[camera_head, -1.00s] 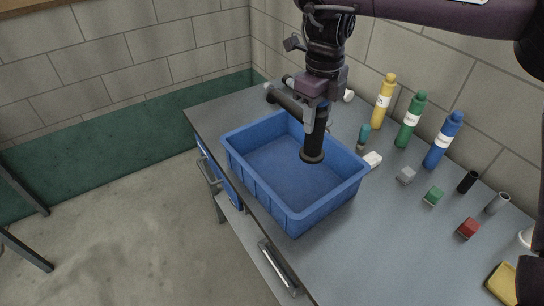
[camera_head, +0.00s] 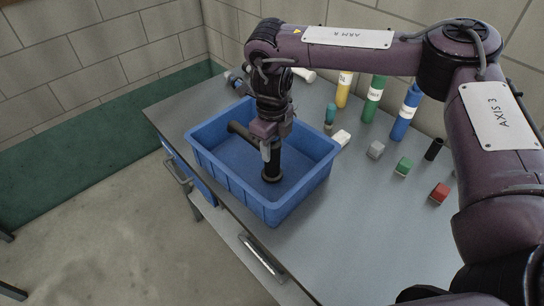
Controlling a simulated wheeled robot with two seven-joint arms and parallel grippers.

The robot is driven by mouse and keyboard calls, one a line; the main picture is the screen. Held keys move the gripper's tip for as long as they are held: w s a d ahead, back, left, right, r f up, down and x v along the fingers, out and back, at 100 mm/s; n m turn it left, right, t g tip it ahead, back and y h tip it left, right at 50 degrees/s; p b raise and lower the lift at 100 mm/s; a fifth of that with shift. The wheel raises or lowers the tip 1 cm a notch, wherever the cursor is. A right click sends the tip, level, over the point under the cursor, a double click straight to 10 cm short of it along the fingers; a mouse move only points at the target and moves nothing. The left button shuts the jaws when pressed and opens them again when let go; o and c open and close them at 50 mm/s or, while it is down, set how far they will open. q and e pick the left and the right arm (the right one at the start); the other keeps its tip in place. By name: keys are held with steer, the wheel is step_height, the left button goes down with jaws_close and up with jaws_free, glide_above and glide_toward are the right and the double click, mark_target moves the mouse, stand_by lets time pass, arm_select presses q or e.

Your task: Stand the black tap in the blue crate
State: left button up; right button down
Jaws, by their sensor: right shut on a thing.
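The black tap (camera_head: 271,165) is upright inside the blue crate (camera_head: 283,210), with its round base low near the crate floor and its spout pointing left. I cannot tell for sure whether the base touches the floor. My right gripper (camera_head: 265,140) comes down from above and is shut on the upper part of the tap. The gripper hides part of the tap's top. The blue crate stands on the grey bench and shows nothing else inside. My left gripper is not in view.
Behind the crate stand a yellow bottle (camera_head: 343,91), a green bottle (camera_head: 373,100) and a blue bottle (camera_head: 405,112). The bench (camera_head: 340,235) front right is clear.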

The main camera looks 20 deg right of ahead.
mark_target(272, 159)
step_height(272, 159, down, 4)
steer(key=shift+p, duration=0.5)
steer(key=shift+f, duration=0.25)
steer(key=shift+f, duration=0.15)
steer(key=c, duration=0.9)
jaws_free()
